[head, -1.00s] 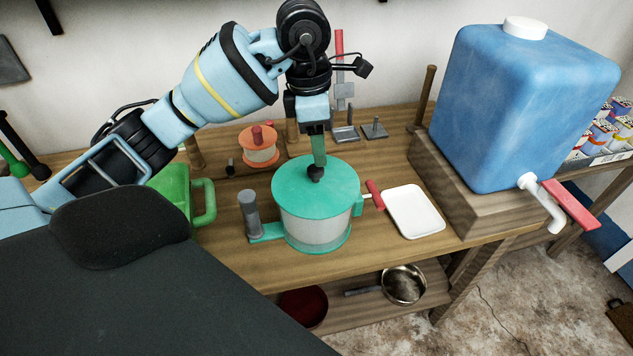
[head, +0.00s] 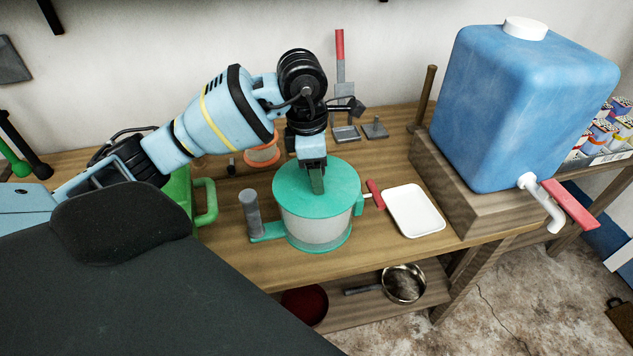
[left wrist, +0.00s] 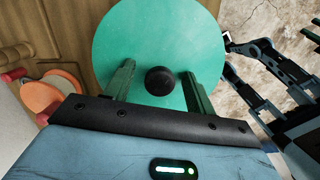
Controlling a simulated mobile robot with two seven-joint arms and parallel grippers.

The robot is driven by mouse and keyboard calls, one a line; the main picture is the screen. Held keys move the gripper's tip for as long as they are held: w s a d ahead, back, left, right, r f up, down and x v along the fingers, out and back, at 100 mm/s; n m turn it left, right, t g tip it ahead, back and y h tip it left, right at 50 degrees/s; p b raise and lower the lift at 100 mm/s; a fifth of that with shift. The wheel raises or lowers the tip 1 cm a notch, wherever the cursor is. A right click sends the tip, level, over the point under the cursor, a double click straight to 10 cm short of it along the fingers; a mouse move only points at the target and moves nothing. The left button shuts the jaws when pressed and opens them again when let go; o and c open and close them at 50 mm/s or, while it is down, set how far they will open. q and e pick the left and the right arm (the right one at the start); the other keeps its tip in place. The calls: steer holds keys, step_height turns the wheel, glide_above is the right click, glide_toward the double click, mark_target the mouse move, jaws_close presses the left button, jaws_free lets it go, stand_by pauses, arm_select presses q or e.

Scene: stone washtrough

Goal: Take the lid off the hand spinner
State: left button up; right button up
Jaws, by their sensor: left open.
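The hand spinner (head: 318,232) is a clear drum with a teal base, a grey post at its left and a red crank handle at its right. Its round teal lid (head: 340,182) lies on top of the drum. My left gripper (head: 317,190) points down over the middle of the lid and hides the knob in the head view. In the left wrist view, the black lid knob (left wrist: 160,81) lies between the two green fingers, with a gap on each side. The left gripper is open. My right gripper is not seen in the head view.
A white tray (head: 414,211) lies right of the spinner. A blue water tank (head: 525,105) with a red-handled tap stands on a wooden block at the right. A green container (head: 203,200) is at the left. An orange-topped pot (head: 262,154) stands behind, partly hidden.

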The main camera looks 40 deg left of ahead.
arm_select(q)
steer(key=c, duration=1)
steer(key=shift+c, duration=0.2)
steer(key=shift+r, duration=0.15)
steer(key=shift+r, duration=0.6)
steer(key=shift+s+d+r, duration=0.1)
steer(key=shift+s+r, duration=0.05)
steer(key=shift+r, duration=0.4)
steer(key=shift+s+d+r, duration=0.1)
steer(key=shift+r, duration=0.4)
steer(key=s+d, duration=0.3)
steer(key=s, duration=0.1)
steer(key=s+d+r, duration=0.1)
steer(key=s+d, duration=0.1)
steer(key=s, duration=0.2)
steer(key=s+d, duration=0.3)
steer(key=s, duration=0.1)
steer(key=shift+s+d+r, duration=0.2)
steer(key=shift+s+d, duration=0.1)
steer(key=shift+s, duration=0.1)
